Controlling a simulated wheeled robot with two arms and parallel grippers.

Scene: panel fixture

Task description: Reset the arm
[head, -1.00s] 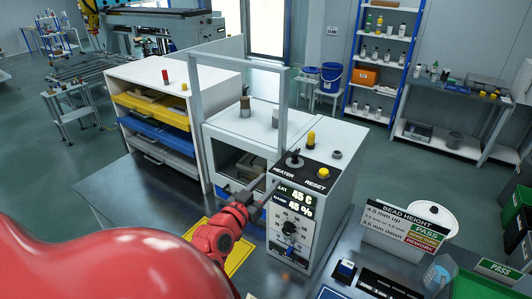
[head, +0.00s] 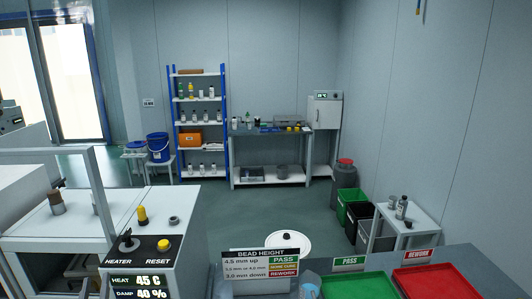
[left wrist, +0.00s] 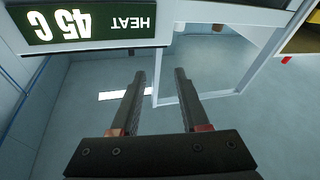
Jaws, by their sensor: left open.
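My left gripper (left wrist: 157,75) is open and empty in the left wrist view, its two dark fingers apart. It is close to the panel fixture, whose heat display (left wrist: 90,22) appears upside down and reads 45 C. In the head view the fixture's top panel (head: 138,258) carries a HEATER switch (head: 128,243) and a yellow RESET button (head: 164,245). The display (head: 138,284) below reads HEAT 45 C and DAMP 40 %. The fixture's lower front is cut off. I cannot clearly make out the left gripper in the head view. My right gripper is not in view.
A bead height sign (head: 262,264), a white round lid (head: 288,244), a green tray (head: 360,286) and a red tray (head: 433,284) are to the right. Shelves (head: 200,125) and a bench (head: 270,180) stand behind open floor.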

